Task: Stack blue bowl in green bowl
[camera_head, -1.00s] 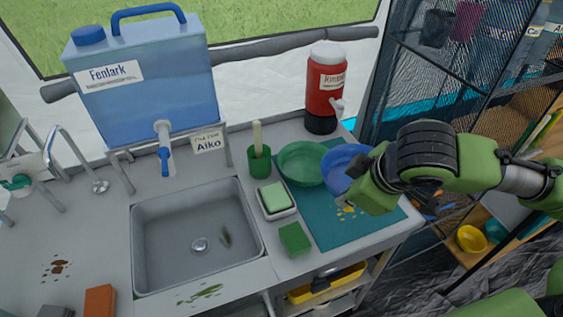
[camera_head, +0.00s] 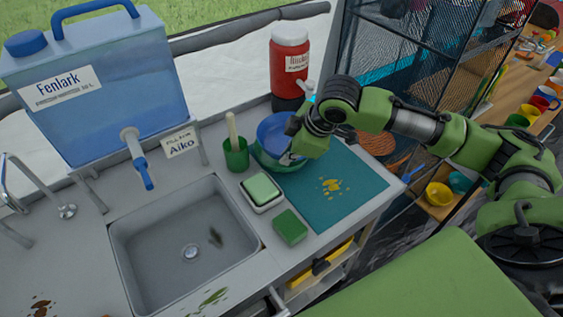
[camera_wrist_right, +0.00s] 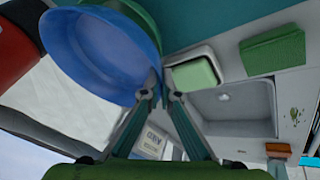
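The blue bowl (camera_head: 273,128) is over the green bowl (camera_head: 266,161) at the back of the teal mat in the head view, slightly tilted. The green bowl's rim shows below and to the left of it. My right gripper (camera_head: 293,154) is at the blue bowl's right front edge. In the right wrist view its fingers (camera_wrist_right: 160,92) close together on the blue bowl's rim (camera_wrist_right: 100,55). A strip of the green bowl (camera_wrist_right: 138,12) shows behind it. I cannot tell whether the blue bowl rests on the green one. My left gripper is out of view.
The teal mat (camera_head: 345,200) has yellow stains and free room. A green cup (camera_head: 236,155) with a brush, a sponge on a dish (camera_head: 262,191) and a green block (camera_head: 290,227) are left of it. A red dispenser (camera_head: 289,65) stands behind; the sink (camera_head: 190,240) is further left.

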